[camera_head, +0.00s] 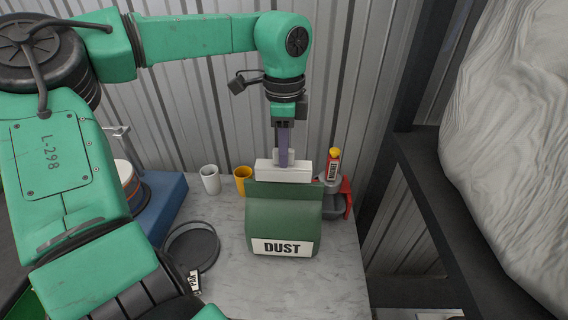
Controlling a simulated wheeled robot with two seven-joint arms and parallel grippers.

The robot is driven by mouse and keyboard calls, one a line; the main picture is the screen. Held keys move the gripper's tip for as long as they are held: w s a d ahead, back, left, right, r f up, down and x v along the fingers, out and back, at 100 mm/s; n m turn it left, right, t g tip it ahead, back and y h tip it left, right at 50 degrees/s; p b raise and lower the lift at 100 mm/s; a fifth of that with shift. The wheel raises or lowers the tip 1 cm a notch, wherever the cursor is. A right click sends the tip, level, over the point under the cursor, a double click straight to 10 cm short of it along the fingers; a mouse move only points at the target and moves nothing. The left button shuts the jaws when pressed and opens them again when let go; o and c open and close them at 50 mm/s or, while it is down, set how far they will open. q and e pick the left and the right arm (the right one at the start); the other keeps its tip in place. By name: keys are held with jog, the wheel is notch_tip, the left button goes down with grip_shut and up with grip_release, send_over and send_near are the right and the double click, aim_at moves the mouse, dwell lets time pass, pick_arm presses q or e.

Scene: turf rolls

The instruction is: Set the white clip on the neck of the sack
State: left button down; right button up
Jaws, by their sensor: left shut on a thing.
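The sack (284,224) is green with a white DUST label and stands upright on the table. The white clip (284,175) is a pale bar at the top edge of the sack, in front of or on its neck (258,189); I cannot tell whether it grips the neck. My left gripper (283,155) comes down from above and is shut on the clip. The gripper's fingertips are partly hidden by the clip. My right gripper is not in view.
A red object (347,195) is right of the sack. A dark shelf frame (440,200) stands at right.

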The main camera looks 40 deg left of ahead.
pick_arm(q)
notch_tip(320, 180, down, 4)
jog(key=shift+s+f+p, duration=0.1)
jog(key=shift+s+p, duration=0.05)
jog(key=shift+p, duration=0.35)
jog(key=shift+f, duration=0.15)
jog(key=c, duration=0.8)
grip_release()
jog(key=shift+c, duration=0.2)
jog(key=shift+r, duration=0.3)
notch_tip(320, 180, up, 11)
jog(key=shift+b, duration=1.15)
jog(key=shift+r, duration=0.4)
